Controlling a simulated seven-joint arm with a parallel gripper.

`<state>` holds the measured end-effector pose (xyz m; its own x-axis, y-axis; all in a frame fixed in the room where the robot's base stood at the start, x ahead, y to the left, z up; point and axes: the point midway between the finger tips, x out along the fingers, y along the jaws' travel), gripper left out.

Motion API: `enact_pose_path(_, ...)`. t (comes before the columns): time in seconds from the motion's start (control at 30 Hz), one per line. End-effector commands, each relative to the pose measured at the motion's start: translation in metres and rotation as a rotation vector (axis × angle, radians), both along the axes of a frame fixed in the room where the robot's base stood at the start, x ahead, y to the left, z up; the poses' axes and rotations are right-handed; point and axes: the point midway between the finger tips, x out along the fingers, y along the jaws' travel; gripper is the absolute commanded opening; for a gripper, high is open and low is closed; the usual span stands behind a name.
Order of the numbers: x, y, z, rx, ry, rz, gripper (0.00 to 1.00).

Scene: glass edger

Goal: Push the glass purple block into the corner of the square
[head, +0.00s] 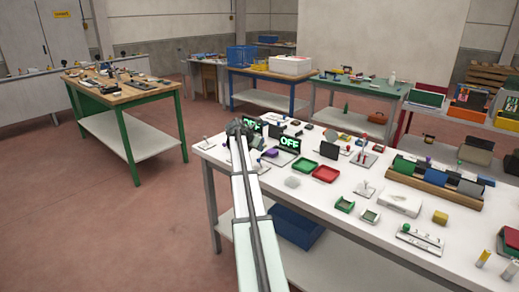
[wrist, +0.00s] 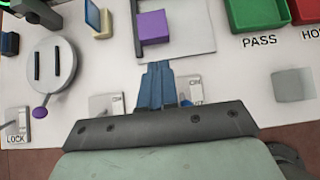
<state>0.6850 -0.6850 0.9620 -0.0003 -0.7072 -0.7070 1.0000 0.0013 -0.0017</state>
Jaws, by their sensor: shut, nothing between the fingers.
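The purple block (wrist: 153,27) lies on a pale grey plate (wrist: 192,38) at the top middle of the wrist view. A dark strip (wrist: 134,14), perhaps one side of the square, stands along the block's left side; I cannot tell whether they touch. The square's corner does not show clearly. My gripper (wrist: 157,66) is shut and empty, with its blue-grey fingers just below the block and plate, apart from the block. In the head view my gripper (head: 245,124) is at the white table's left end, and a small purple shape (head: 270,153) shows beside my arm.
A green tray (wrist: 258,14) marked PASS and a red tray (wrist: 304,10) lie right of the plate. A grey block (wrist: 293,85) sits below them. A round grey disc with two slots (wrist: 51,66) and a LOCK lever are at left. The table's front edge is close.

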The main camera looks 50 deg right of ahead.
Motion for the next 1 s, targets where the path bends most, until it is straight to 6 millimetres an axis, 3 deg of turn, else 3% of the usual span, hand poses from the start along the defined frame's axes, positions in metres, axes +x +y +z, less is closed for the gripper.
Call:
enact_pose_path(0.2, 0.001, -0.027, -0.026, 0.001, -0.001, -0.002, 0.00)
enact_pose_path(0.5, 0.001, -0.051, -0.050, 0.000, -0.001, -0.001, 0.00)
enact_pose_path(1.0, 0.000, -0.056, -0.056, 0.000, -0.001, -0.001, 0.00)
